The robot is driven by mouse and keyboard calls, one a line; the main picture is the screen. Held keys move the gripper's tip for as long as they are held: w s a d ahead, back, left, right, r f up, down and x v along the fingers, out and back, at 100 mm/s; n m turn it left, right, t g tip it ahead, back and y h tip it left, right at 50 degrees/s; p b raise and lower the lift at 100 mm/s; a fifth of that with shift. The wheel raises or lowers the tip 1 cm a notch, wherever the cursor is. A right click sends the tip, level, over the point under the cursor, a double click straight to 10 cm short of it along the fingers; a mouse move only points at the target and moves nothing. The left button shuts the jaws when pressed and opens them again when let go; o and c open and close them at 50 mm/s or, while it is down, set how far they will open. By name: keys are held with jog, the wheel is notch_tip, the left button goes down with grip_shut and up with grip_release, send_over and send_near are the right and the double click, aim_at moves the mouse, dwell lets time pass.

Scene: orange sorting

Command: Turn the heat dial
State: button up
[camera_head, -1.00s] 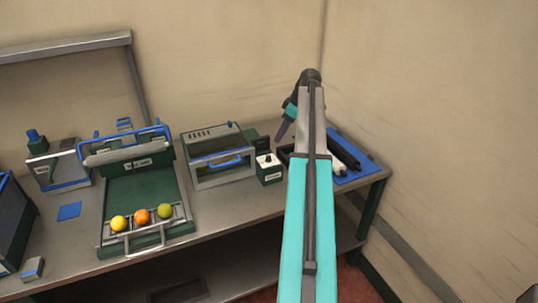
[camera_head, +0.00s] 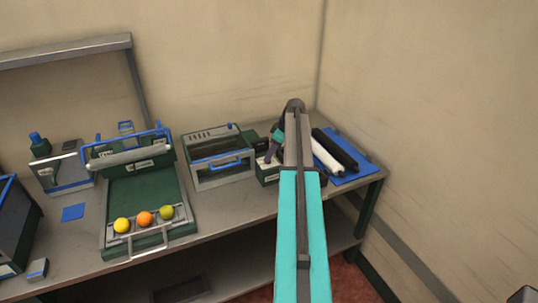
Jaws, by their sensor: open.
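A small dark green box with a pale top (camera_head: 266,175) stands on the bench to the right of an oven-like unit (camera_head: 220,160). A dark knob showed on its top earlier, and my gripper now covers that spot. My gripper (camera_head: 271,152) is open and points down over the box's top. Its fingertips are small and partly merge with the box, so I cannot tell whether they touch the knob or stand around it. My teal and grey arm hides the bench just right of the box.
A blue mat (camera_head: 350,166) with a white roller (camera_head: 326,152) and a black roller (camera_head: 337,150) lies right of my arm. A green tray (camera_head: 142,196) with yellow, orange and green balls is at left. Walls close off the back and right.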

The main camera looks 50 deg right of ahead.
jog(key=shift+x, duration=1.15)
grip_shut()
